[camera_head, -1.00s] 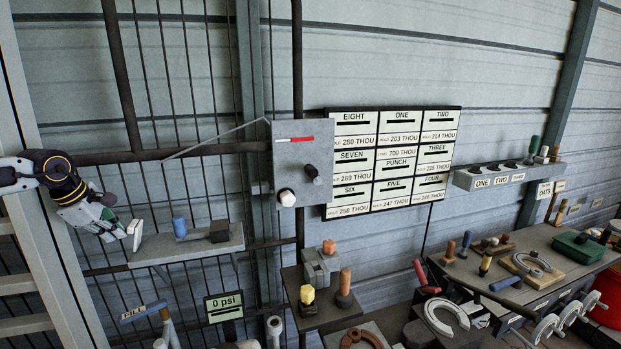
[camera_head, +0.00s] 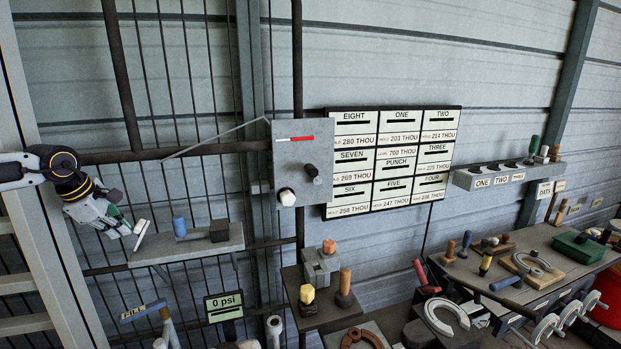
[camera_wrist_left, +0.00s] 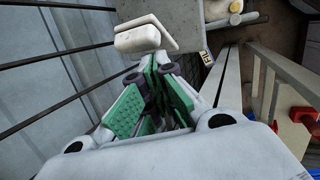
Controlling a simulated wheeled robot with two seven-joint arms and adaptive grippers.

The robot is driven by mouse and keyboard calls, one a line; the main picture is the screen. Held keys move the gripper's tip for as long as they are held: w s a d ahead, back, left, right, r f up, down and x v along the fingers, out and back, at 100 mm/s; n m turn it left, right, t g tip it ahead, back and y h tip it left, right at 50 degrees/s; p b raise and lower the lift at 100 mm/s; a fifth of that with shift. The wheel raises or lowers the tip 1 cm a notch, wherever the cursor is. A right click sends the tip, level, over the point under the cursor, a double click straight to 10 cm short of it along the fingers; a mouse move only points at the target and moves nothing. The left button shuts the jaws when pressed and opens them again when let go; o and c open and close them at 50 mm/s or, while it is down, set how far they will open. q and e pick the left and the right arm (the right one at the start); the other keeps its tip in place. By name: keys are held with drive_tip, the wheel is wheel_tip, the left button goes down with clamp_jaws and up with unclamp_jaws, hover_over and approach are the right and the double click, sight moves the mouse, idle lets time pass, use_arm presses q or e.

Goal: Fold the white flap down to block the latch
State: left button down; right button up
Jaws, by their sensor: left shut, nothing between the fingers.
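The white flap (camera_head: 142,236) is at the left end of a grey shelf (camera_head: 195,246) in the head view, leaning with its top to the right. It also shows in the left wrist view (camera_wrist_left: 139,39) as a pale block with a thin plate behind it. My left gripper (camera_head: 125,229) is shut and empty, just left of the flap. In the left wrist view its green-padded fingers (camera_wrist_left: 155,68) end right at the flap; I cannot tell whether they touch it. I cannot make out which part is the latch. My right gripper is not in view.
A grey plate (camera_head: 302,165) with black and white knobs is farther right. Dark bars (camera_head: 130,90) run behind the shelf. A cluttered bench (camera_head: 540,245) stands at right.

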use_arm(q)
drive_tip(key=shift+w+d, duration=0.1)
drive_tip(key=shift+d, duration=0.15)
drive_tip(key=shift+w+d+r, duration=0.1)
drive_tip(key=shift+d, duration=0.3)
drive_tip(key=shift+w+d+b, duration=0.1)
drive_tip(key=shift+d+b, duration=0.2)
drive_tip(key=shift+w+d, duration=0.1)
drive_tip(key=shift+d, duration=0.25)
idle(0.4)
